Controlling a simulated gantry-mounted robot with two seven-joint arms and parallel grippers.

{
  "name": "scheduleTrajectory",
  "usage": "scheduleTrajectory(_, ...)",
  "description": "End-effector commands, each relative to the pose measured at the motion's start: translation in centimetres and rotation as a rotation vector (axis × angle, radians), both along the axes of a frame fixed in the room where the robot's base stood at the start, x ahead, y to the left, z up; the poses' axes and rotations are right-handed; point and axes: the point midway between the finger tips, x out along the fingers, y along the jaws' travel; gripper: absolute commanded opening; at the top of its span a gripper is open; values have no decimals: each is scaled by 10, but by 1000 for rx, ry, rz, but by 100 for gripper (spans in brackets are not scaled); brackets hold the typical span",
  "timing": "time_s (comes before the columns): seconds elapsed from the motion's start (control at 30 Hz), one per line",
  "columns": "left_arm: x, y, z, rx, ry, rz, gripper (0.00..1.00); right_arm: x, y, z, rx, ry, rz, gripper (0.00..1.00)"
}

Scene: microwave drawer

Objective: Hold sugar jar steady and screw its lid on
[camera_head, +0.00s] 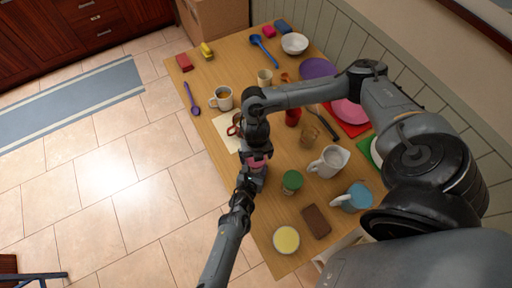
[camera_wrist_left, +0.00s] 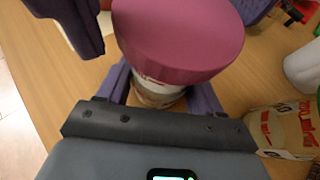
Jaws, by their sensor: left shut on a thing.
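The sugar jar (camera_wrist_left: 158,95) is upright under a wide pink lid (camera_wrist_left: 180,35) in the left wrist view. My left gripper (camera_wrist_left: 160,92) is shut on the jar's body below the lid. In the head view, the pink lid (camera_head: 258,161) shows between my two arms, and the jar is mostly hidden. My right gripper (camera_wrist_left: 175,20) has one purple finger on each side of the lid, with a small gap at the left one. It looks open. Whether the lid's threads are engaged cannot be seen.
A green-lidded jar (camera_head: 292,181) stands close to the right of my left gripper. A white pitcher (camera_head: 329,162), a brown block (camera_head: 316,221) and a yellow-topped round container (camera_head: 286,239) are nearby. A mug (camera_head: 222,98) stands farther back. The table's left edge is close.

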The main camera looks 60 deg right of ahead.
Motion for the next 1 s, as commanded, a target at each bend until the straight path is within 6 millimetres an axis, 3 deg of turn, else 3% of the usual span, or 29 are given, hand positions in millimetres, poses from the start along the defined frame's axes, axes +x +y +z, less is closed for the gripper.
scheduleTrajectory(1.0,4,1,1,0,-1,8,11,-5,2,-2,8,9,857,92)
